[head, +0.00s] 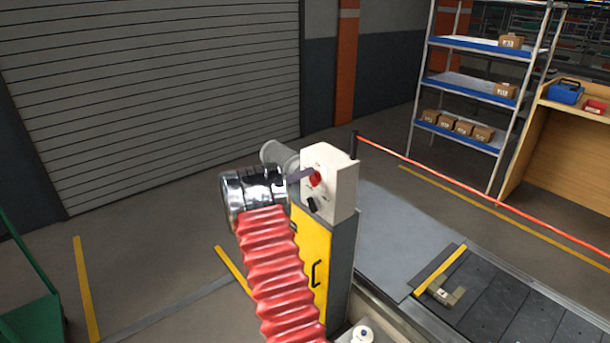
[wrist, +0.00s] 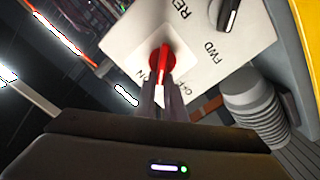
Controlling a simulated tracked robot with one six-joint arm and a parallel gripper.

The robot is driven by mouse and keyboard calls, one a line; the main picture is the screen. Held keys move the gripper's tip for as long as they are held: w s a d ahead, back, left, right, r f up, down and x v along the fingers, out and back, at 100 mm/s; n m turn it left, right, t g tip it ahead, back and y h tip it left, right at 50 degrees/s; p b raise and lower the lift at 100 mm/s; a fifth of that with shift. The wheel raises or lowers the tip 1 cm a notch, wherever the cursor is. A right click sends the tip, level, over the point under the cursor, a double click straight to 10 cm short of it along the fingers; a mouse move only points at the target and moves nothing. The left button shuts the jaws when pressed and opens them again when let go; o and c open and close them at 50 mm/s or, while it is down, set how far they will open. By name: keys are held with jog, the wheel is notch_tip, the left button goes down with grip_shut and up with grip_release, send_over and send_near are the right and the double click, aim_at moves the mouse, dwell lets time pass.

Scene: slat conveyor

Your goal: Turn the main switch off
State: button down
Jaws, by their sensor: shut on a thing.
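The main switch is a red rotary handle (wrist: 164,52) on the white control box (head: 342,185). In the wrist view my gripper's (wrist: 163,92) two dark fingers are closed around the handle, whose white tip shows between them. The lettering beside the fingers reads like ON at left and OFF at right, partly hidden; the exact handle position is hard to tell. In the head view my gripper (head: 306,174) reaches from the left to the red switch (head: 316,179) on the box face.
A black selector knob (head: 312,205) sits just below the switch; it also shows in the wrist view (wrist: 229,14) near REV and FWD marks. The box stands on a yellow-fronted cabinet (head: 318,245). The slat conveyor (head: 500,315) lies at right, a red barrier (head: 470,199) behind.

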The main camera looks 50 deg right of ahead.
jog(key=shift+w+f+n, duration=0.25)
jog(key=shift+f+n, duration=0.1)
jog(key=shift+n, duration=1.35)
jog(key=shift+w+f+n, duration=0.2)
jog(key=shift+f+n, duration=0.15)
jog(key=shift+n, duration=1.35)
jog(key=shift+w+f+n, duration=0.25)
jog(key=shift+f+n, duration=0.1)
jog(key=shift+n, duration=1.35)
jog(key=c, duration=1.8)
grip_release()
jog(key=shift+s, duration=0.1)
jog(key=v, duration=1.3)
jog(key=shift+a, duration=0.35)
